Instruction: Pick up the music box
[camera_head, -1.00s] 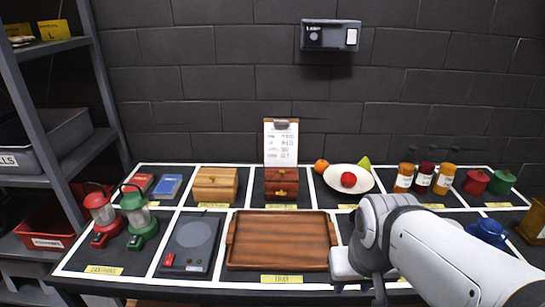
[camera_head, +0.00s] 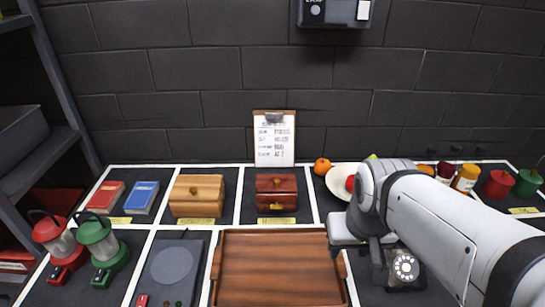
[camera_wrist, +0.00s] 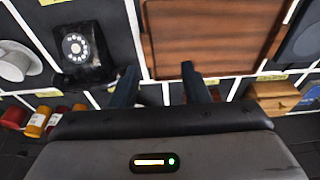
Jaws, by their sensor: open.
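Two small boxes stand in the back row, and I cannot read their labels to tell which is the music box. One is a dark red wooden box (camera_head: 276,192) with a gold clasp, in front of the clipboard. The other is a light wooden box (camera_head: 197,195) to its left, also in the wrist view (camera_wrist: 275,97). My gripper (camera_wrist: 158,76) is open and empty, its fingers pointing down over the area between the tray and the telephone. In the head view it is to the right of and nearer than both boxes. The dark red box does not show clearly in the wrist view.
A brown tray (camera_head: 275,270) lies in front of the boxes. A black telephone (camera_head: 404,268) is right of it. Red and green lanterns (camera_head: 102,245), books (camera_head: 142,197), a clipboard (camera_head: 274,138), a fruit plate (camera_head: 340,184) and jars (camera_head: 466,178) surround them.

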